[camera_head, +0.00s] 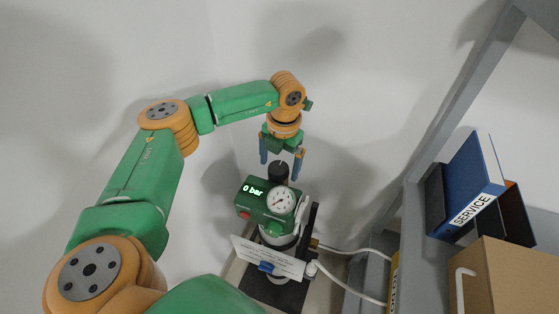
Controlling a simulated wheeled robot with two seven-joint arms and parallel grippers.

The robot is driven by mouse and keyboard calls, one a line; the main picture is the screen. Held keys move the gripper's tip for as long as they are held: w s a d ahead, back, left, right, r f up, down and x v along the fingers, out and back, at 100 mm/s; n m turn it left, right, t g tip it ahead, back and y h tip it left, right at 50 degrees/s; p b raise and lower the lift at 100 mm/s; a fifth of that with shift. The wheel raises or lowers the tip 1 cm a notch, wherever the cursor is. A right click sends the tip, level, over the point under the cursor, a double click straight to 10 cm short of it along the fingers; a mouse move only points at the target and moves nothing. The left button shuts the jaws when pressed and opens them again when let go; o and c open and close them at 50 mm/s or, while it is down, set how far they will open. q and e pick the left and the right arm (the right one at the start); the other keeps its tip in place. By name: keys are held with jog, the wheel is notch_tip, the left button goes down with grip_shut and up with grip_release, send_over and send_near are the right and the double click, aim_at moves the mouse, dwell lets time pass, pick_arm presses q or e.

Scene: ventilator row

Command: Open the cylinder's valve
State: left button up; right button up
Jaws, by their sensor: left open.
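The cylinder (275,230) stands upright on a dark base, its lower part partly behind a white card. A green head unit (251,203) with a display reading "0 bar" and a round white gauge (281,201) sits on it. A black knob (278,171), which looks like the valve, tops the unit. My left gripper (281,170) points down over the knob. Its two blue fingers are open, one on each side and slightly above it; I cannot tell whether they touch it. My right gripper does not show.
A grey shelf on the right holds a blue "SERVICE" binder (469,187) and a cardboard box (508,280). A white card (268,258) is clipped in front of the cylinder. White hoses (345,283) run right from the cylinder. White walls stand behind.

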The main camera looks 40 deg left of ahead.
pick_arm(q)
jog(key=shift+w+a+f, duration=0.1)
jog(key=shift+a+f, duration=0.2)
jog(key=shift+f, duration=0.2)
jog(key=shift+d+r, duration=0.1)
jog(key=c, duration=1.4)
jog(key=shift+o, duration=0.2)
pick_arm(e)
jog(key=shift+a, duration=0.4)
